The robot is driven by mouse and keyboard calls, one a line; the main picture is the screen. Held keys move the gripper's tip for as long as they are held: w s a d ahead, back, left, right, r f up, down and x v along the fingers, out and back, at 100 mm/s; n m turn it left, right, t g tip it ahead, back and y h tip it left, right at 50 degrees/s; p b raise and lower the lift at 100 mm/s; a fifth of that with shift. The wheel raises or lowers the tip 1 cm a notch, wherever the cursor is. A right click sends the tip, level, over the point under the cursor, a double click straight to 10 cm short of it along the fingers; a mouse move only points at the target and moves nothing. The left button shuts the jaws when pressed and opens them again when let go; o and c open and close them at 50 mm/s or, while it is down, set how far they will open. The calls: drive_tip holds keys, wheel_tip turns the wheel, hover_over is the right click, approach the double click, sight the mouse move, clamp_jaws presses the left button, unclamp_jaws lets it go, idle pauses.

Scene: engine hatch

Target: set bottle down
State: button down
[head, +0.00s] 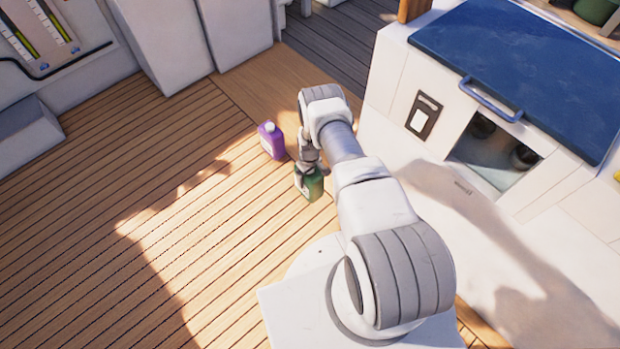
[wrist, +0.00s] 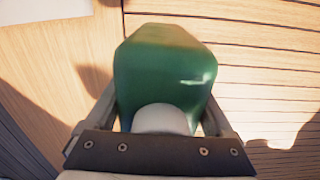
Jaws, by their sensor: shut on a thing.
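A green bottle (head: 312,187) with a pale cap is in my gripper (head: 306,170), low over the wooden deck, left of my arm in the head view. In the wrist view the green bottle (wrist: 165,70) fills the middle, with my gripper's fingers (wrist: 160,120) on both sides of it. The gripper is shut on the bottle. I cannot tell whether the bottle's base touches the deck. A purple bottle (head: 271,141) with a white cap stands upright on the deck just beyond, to the upper left of the green one.
A white cabinet with a blue lid (head: 525,65) and an open hatch (head: 490,150) stands at right. White lockers (head: 160,40) line the back.

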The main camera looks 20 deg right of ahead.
drive_tip(key=shift+s+r, duration=0.3)
drive_tip(key=shift+r, duration=0.05)
